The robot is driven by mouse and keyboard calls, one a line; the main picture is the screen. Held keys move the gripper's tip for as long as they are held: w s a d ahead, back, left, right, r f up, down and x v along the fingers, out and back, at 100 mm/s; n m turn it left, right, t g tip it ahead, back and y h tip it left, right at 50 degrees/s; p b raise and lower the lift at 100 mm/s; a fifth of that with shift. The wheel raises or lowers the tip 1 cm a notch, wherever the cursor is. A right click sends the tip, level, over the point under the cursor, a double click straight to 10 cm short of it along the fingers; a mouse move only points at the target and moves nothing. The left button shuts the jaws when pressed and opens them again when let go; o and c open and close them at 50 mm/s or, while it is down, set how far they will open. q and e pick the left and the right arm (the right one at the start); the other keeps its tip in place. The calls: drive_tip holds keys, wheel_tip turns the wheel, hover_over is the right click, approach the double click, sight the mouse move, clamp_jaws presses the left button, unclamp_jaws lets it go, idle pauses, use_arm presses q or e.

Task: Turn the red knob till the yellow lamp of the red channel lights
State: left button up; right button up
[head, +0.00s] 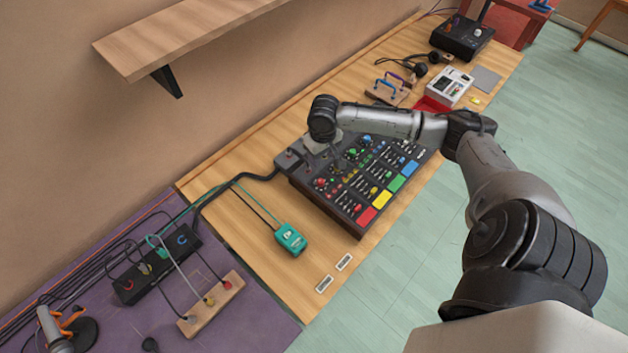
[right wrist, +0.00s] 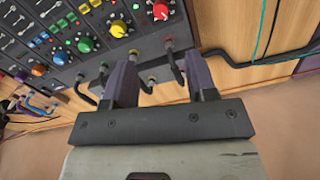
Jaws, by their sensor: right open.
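The mixing desk (head: 330,205) has channels marked by red, yellow, green and blue pads. The red knob (right wrist: 160,12), with a pale rim, stands near the top edge of the right wrist view, beside a yellow knob (right wrist: 118,28). It also shows small in the head view (head: 321,184). My right gripper (right wrist: 160,68) is open over the desk, its two dark fingers apart. The red knob lies beyond the fingertips, not between them. I cannot make out the red channel's yellow lamp or whether it is lit. My left gripper is not in view.
Cables and plugs rise from the desk's back strip beside the fingers. A teal box (head: 290,239) lies on the wooden table (head: 235,235). A wall shelf (head: 180,40) hangs above. The purple mat (head: 190,325) holds a black box (head: 157,265) and leads.

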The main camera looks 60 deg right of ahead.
sight(321, 181)
wheel_tip(321, 181, down, 14)
drive_tip(key=shift+r+b, duration=0.1)
drive_tip(key=shift+b, duration=0.7)
drive_tip(key=shift+c, duration=0.4)
